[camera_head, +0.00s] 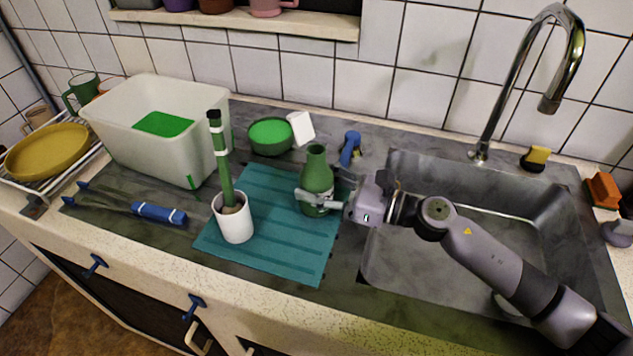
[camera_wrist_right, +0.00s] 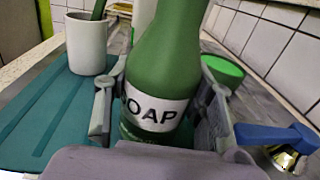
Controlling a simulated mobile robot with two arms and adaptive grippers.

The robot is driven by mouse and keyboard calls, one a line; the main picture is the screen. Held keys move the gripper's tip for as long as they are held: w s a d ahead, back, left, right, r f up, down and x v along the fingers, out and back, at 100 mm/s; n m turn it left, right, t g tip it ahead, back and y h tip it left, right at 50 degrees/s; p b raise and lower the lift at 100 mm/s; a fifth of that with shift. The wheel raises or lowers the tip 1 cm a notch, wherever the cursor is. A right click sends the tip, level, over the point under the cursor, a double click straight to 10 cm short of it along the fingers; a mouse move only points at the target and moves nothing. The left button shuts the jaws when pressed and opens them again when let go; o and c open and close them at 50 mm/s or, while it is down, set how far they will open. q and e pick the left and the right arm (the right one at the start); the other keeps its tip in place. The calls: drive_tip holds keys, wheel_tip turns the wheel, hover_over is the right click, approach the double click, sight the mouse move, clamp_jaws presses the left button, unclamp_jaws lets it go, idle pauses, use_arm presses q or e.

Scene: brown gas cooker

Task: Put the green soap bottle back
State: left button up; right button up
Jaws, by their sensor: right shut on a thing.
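The green soap bottle (camera_head: 317,172) stands upright, or nearly so, over the right part of the teal mat (camera_head: 283,262). My right gripper (camera_head: 320,198) is shut on its lower body, coming in from the right. In the right wrist view the bottle (camera_wrist_right: 165,65) fills the middle, with a white SOAP label between my two fingers (camera_wrist_right: 160,110). I cannot tell whether its base touches the mat. My left gripper is not in view.
A white cup (camera_head: 233,222) holding a green-handled brush stands on the mat. A green bowl (camera_head: 270,136), a white block (camera_head: 300,127) and a blue-handled item (camera_head: 350,147) sit behind. The sink (camera_head: 430,258) is at right, a white tub (camera_head: 160,120) at left.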

idle(0.3)
drive_tip(key=o, duration=1.4)
drive_tip(key=shift+o, duration=0.2)
drive_tip(key=shift+f, duration=0.1)
drive_tip(key=v, duration=1.2)
